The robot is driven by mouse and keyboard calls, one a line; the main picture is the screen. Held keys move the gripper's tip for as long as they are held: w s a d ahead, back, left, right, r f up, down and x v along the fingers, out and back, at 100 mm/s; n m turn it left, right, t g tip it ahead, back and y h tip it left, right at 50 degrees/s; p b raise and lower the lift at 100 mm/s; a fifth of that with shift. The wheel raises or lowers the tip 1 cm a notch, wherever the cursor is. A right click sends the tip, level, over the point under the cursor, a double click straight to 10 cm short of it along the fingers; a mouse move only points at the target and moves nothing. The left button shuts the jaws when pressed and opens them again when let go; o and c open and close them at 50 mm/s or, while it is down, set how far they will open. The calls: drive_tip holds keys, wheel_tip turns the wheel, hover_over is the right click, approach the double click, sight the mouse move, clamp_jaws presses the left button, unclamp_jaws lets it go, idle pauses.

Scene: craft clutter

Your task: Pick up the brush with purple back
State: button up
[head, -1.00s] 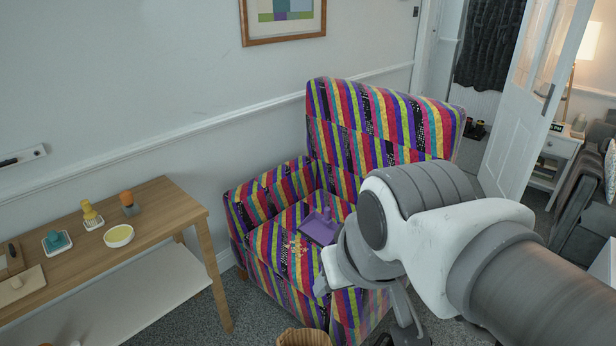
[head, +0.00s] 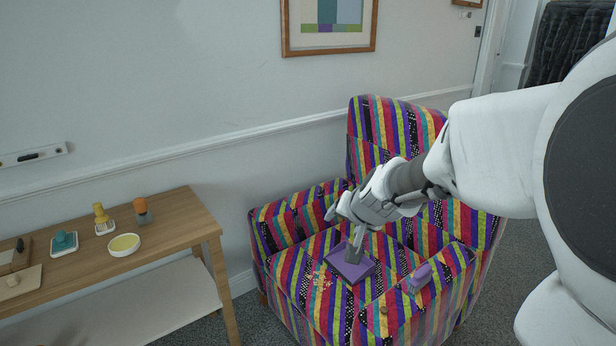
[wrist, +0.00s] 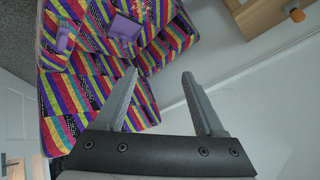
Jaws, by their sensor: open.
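The brush with the purple back (head: 420,277) lies on the front of the striped armchair's right armrest. It also shows at the upper left in the wrist view (wrist: 65,39). A purple dustpan (head: 352,265) lies on the seat, left of the brush, partly covered by my gripper's finger. My gripper (head: 344,227) is open and empty. In the head view it appears over the seat, left of and above the brush. In the wrist view its fingers (wrist: 160,75) are spread with nothing between them, and the brush is well off to their left.
The striped armchair (head: 285,255) has pale crumbs (head: 320,281) on its seat and a small round brown thing (head: 383,310) near its front. The wall stands close behind the chair.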

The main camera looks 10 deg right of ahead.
drive_tip(key=w+d+f+m+h+b, duration=0.2)
drive_tip(key=w+d+f, duration=0.2)
drive_tip(key=f, duration=0.3)
drive_tip(key=w+d+f+m+h+b, duration=0.25)
drive_tip(key=w+d+f, duration=0.2)
drive_tip(key=f, duration=0.25)
drive_tip(key=m+g+h+b, duration=0.2)
drive_tip(key=h+b, duration=0.1)
drive_tip(key=h, duration=0.5)
approach(420, 273)
drive_tip(key=b+x, duration=0.3)
drive_tip(key=x, duration=0.4)
drive_tip(key=shift+w+b, duration=0.15)
drive_tip(key=shift+b, duration=0.15)
drive_tip(key=b+x, duration=0.1)
drive_tip(key=x, duration=0.3)
drive_tip(key=shift+d+f+b, duration=0.15)
drive_tip(key=shift+f+b, duration=0.05)
drive_tip(key=shift+b, duration=0.2)
drive_tip(key=shift+w+d, duration=0.15)
drive_tip(key=shift+d, duration=0.15)
clamp_jaws()
